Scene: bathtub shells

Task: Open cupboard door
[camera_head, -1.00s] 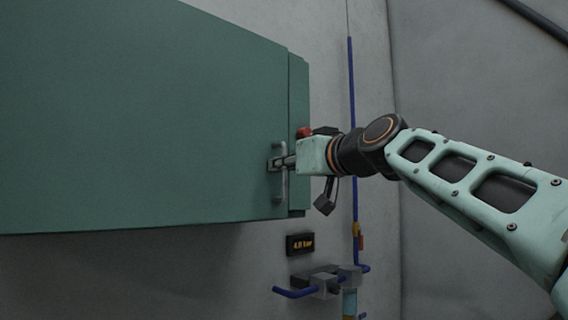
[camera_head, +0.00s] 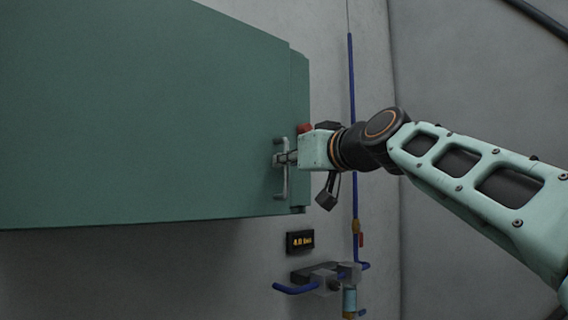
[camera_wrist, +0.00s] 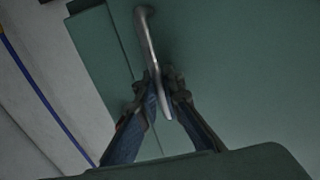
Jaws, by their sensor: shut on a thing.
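The green cupboard door (camera_head: 150,120) fills the left of the head view, with a vertical metal bar handle (camera_head: 283,185) near its right edge. A strip of the cupboard's side (camera_head: 301,130) shows just right of the door edge. My gripper (camera_head: 284,159) reaches in from the right and is shut on the middle of the handle. In the wrist view my gripper's two fingers (camera_wrist: 163,90) sit on either side of the handle (camera_wrist: 146,35), against the green door (camera_wrist: 240,70).
A small black display (camera_head: 300,241) and a valve fitting with blue pipes (camera_head: 325,280) are on the grey wall below the cupboard. A thin blue vertical pipe (camera_head: 351,90) runs behind my wrist.

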